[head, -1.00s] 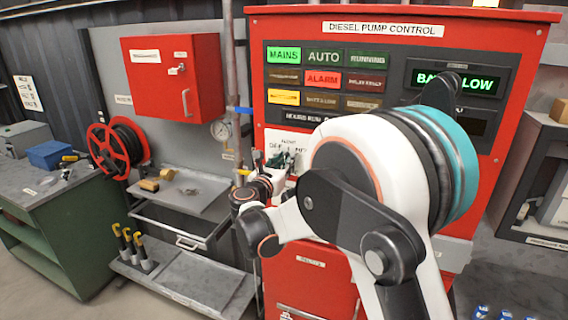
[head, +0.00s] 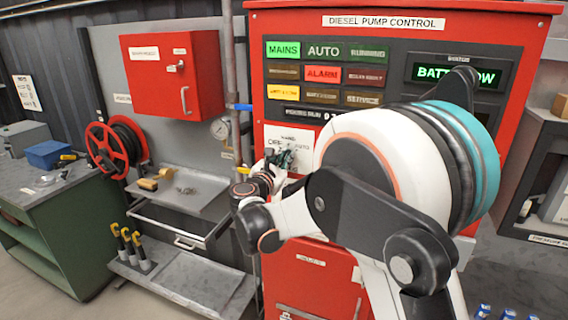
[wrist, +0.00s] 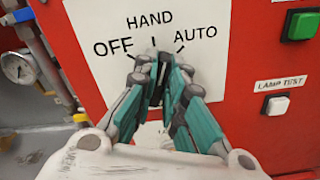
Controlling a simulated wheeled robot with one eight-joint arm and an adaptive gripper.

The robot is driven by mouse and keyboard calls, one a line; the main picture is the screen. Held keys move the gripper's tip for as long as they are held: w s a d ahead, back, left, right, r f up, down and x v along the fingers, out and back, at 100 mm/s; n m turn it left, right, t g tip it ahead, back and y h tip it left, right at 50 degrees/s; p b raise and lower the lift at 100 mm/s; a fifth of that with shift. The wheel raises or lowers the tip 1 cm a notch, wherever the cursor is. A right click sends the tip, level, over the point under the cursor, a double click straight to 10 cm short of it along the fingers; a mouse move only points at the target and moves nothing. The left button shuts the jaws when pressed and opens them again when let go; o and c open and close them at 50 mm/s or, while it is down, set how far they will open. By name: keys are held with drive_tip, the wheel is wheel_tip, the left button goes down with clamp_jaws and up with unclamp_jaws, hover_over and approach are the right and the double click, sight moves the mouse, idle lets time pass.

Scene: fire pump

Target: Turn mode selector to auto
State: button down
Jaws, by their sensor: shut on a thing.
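The mode selector (wrist: 153,55) is a dark knob on a white plate (wrist: 215,70) marked OFF, HAND and AUTO, seen in the wrist view. My gripper (wrist: 155,66) has its teal fingers shut around the knob, which mostly hides it. The visible top of the knob sits just below the HAND mark, and its exact angle is hard to tell. In the head view my gripper (head: 284,158) is at the white plate on the red pump control panel (head: 420,35). My arm hides part of the plate. The AUTO lamp (head: 323,51) is dark, while the MAINS lamp (head: 283,50) glows green.
A green button (wrist: 300,25) and a white lamp test button (wrist: 276,105) are right of the plate. A gauge (wrist: 17,67) and pipe stand to the left. A red cabinet (head: 150,75), hose reel (head: 110,150) and metal shelf (head: 180,195) are further left.

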drive_tip(key=m+b, duration=0.1)
drive_tip(key=m, duration=0.4)
drive_tip(key=shift+d+f+b, duration=0.1)
drive_tip(key=shift+b, duration=0.2)
drive_tip(key=shift+m, duration=0.3)
drive_tip(key=c, duration=1.7)
unclamp_jaws()
drive_tip(key=shift+o, duration=0.2)
drive_tip(key=shift+s, duration=0.15)
drive_tip(key=v, duration=1.1)
drive_tip(key=shift+s, duration=0.4)
